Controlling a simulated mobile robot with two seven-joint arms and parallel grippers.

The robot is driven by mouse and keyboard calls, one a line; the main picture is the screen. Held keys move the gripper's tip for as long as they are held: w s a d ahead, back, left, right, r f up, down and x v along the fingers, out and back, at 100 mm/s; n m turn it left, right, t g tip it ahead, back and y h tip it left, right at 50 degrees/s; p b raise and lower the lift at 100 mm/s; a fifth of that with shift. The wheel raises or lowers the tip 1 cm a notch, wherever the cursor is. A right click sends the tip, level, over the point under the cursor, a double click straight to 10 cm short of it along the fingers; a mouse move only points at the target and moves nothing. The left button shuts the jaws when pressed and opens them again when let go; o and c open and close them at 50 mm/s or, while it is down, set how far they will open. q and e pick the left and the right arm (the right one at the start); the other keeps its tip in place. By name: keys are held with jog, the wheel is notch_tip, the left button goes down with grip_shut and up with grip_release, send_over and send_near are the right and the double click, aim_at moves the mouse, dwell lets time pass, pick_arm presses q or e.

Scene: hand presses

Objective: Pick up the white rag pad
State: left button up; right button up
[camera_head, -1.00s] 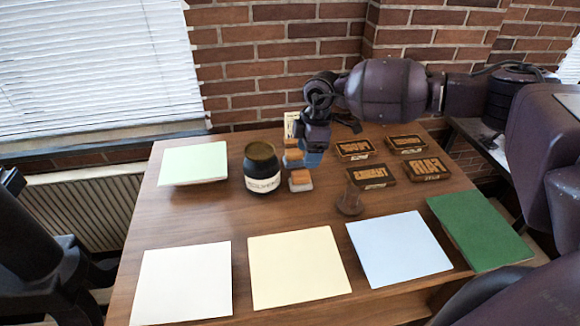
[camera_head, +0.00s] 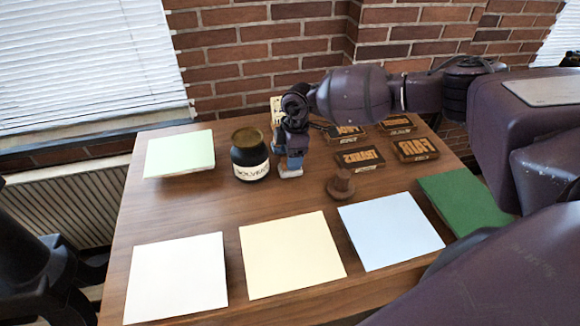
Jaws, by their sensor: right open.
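The white rag pad (camera_head: 290,173) appears to be the small block with a pale base standing just right of the solvent jar (camera_head: 250,155). My right gripper (camera_head: 293,156) points down over it and hides most of its top. The gripper is open. Its fingers overlap the pad in the picture, and I cannot tell whether they touch it or stand around it. The other small block beside it is hidden behind my gripper. My left gripper is not in view.
White (camera_head: 178,276), cream (camera_head: 290,254) and blue (camera_head: 390,230) sheets lie along the front; a green board (camera_head: 466,202) lies right. A pale green pad (camera_head: 179,153) is back left. A brown knobbed stamp (camera_head: 341,186) and lettered blocks (camera_head: 416,148) stand right of my gripper.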

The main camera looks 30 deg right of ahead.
notch_tip(320, 180, down, 2)
jog(key=shift+a+f, duration=0.1)
jog(key=c, duration=1)
jog(key=shift+r, duration=0.2)
notch_tip(320, 180, up, 20)
jog(key=shift+f, duration=0.1)
